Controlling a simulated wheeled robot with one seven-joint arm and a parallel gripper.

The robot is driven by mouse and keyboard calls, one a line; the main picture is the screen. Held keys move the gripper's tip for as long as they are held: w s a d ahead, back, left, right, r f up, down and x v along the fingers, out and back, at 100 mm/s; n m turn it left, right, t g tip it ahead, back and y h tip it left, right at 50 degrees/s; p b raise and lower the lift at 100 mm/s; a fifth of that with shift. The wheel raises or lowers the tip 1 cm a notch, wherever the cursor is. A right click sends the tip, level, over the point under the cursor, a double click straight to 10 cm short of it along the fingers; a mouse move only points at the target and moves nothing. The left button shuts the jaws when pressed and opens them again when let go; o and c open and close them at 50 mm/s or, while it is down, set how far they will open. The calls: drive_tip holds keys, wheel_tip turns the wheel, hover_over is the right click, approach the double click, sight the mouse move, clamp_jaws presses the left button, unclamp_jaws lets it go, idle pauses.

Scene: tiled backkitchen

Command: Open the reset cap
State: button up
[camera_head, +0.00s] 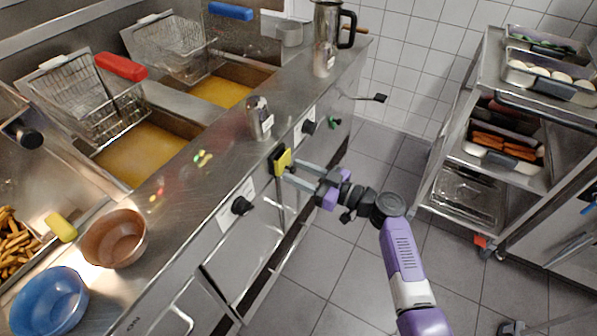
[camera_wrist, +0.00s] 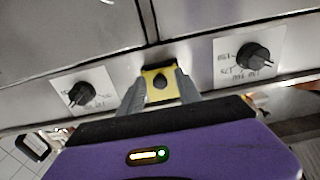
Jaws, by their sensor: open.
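The reset cap looks like the black round piece on a yellow plate (camera_head: 284,160) on the front panel of the fryer. In the wrist view the black cap (camera_wrist: 160,82) sits in the middle of the yellow plate. My gripper (camera_head: 291,173) reaches the panel from the right, with its fingers on either side of the plate. In the wrist view my gripper (camera_wrist: 156,90) is open, one finger at each side of the yellow plate. I cannot tell whether the fingertips touch it.
Black control knobs on white labels flank the plate, one at the left (camera_head: 241,205) and one at the right (camera_head: 309,127). The fryer counter holds oil baskets, a metal shaker (camera_head: 259,118) and bowls. A tray rack (camera_head: 470,150) stands at the right. The floor between is clear.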

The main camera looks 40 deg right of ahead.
clamp_jaws()
idle(1.3)
